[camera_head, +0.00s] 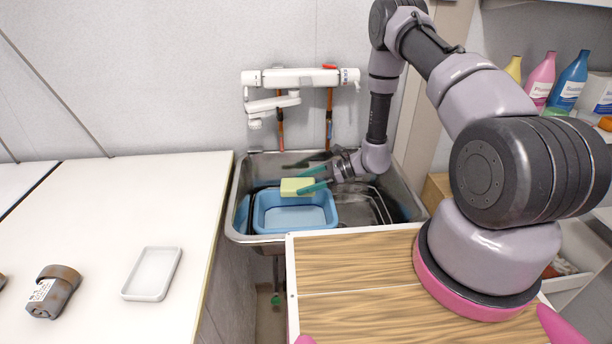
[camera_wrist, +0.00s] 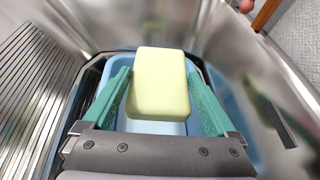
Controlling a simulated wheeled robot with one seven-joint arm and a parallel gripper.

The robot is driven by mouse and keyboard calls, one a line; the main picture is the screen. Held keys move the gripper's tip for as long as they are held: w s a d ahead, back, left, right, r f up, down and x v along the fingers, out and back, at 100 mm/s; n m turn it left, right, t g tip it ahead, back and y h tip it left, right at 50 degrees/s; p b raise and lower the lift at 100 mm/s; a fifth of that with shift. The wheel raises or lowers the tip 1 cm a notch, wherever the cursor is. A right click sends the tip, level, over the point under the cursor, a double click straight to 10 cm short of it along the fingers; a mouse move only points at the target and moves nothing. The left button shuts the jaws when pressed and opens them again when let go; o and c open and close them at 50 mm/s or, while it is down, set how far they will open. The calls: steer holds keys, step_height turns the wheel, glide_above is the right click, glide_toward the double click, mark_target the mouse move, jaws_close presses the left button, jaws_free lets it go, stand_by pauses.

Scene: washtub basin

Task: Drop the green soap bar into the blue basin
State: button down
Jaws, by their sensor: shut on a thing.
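The pale yellow-green soap bar (camera_head: 297,187) is held by my gripper (camera_head: 312,180) above the back part of the blue basin (camera_head: 262,218). In the wrist view the soap bar (camera_wrist: 159,84) sits between the two green fingers of my gripper (camera_wrist: 160,90), which are shut on it. The blue basin (camera_wrist: 92,75) shows below and around the soap there. The soap hides part of the basin's floor. The basin's visible floor looks empty in the head view.
The blue basin stands inside a metal sink (camera_head: 243,190). A white tap (camera_head: 285,78) is on the wall above it. A wire rack (camera_head: 362,208) lies in the sink to the right. An empty white soap dish (camera_head: 152,274) and a brown object (camera_head: 54,291) are on the left counter.

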steer(key=shift+f, duration=1)
jaws_free()
steer(key=shift+d, duration=0.1)
steer(key=v, duration=1)
steer(key=shift+d, duration=0.3)
steer(key=shift+r, duration=0.1)
